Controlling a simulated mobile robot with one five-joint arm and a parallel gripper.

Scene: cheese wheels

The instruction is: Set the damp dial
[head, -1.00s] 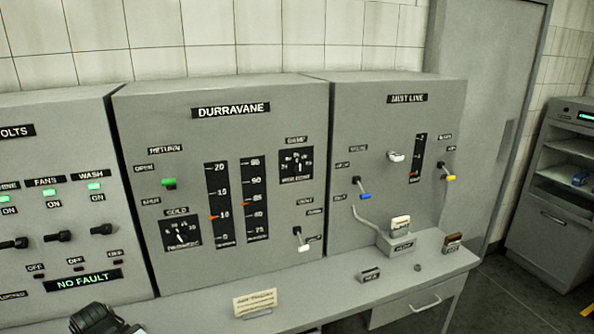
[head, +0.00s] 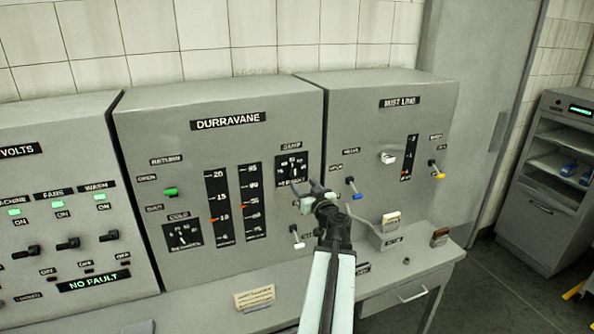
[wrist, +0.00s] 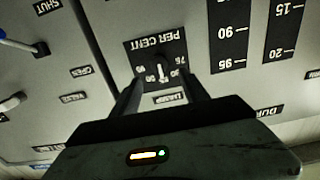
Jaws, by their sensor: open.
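The damp dial (head: 292,167) is a small black square plate with white marks, upper right on the Durravane panel (head: 228,150). In the wrist view the damp dial (wrist: 161,70) appears upside down, with a pale pointer knob and the words PER CENT. My gripper (head: 306,192) is open, in front of the panel just below the dial in the head view.
Two scales (head: 219,208) with orange markers and a cold dial (head: 183,235) are left of my gripper. A white-tipped lever (head: 298,243) is below it. The Mist Line panel (head: 420,125) with blue and yellow levers is right.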

